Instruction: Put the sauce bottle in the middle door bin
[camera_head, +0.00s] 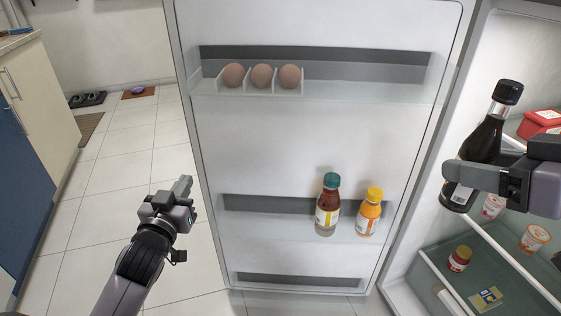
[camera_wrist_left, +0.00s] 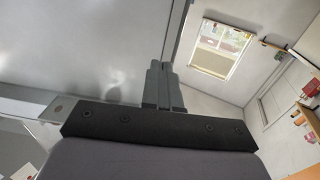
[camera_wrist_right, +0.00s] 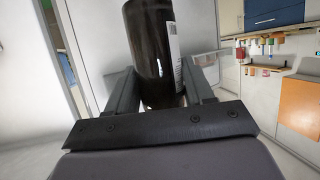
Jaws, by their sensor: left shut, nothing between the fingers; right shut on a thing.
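The dark sauce bottle (camera_head: 488,130) with a black cap is upright but tilted, in front of the open fridge at the right. My right gripper (camera_head: 482,180) is shut on its lower part; the bottle also shows between the fingers in the right wrist view (camera_wrist_right: 152,50). The middle door bin (camera_head: 270,226) holds a brown bottle with a green cap (camera_head: 328,208) and an orange bottle with a yellow cap (camera_head: 369,213), both toward its right. Its left part is empty. My left gripper (camera_head: 186,186) is shut and empty, left of the door; its closed fingers show in the left wrist view (camera_wrist_left: 162,84).
The upper door bin (camera_head: 375,86) holds three eggs (camera_head: 262,75) in a holder at its left. A low bin (camera_head: 300,280) is at the door's bottom. Fridge shelves at right hold cups (camera_head: 534,238), a small jar (camera_head: 460,259) and a red box (camera_head: 541,124). Cabinets (camera_head: 38,110) stand far left.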

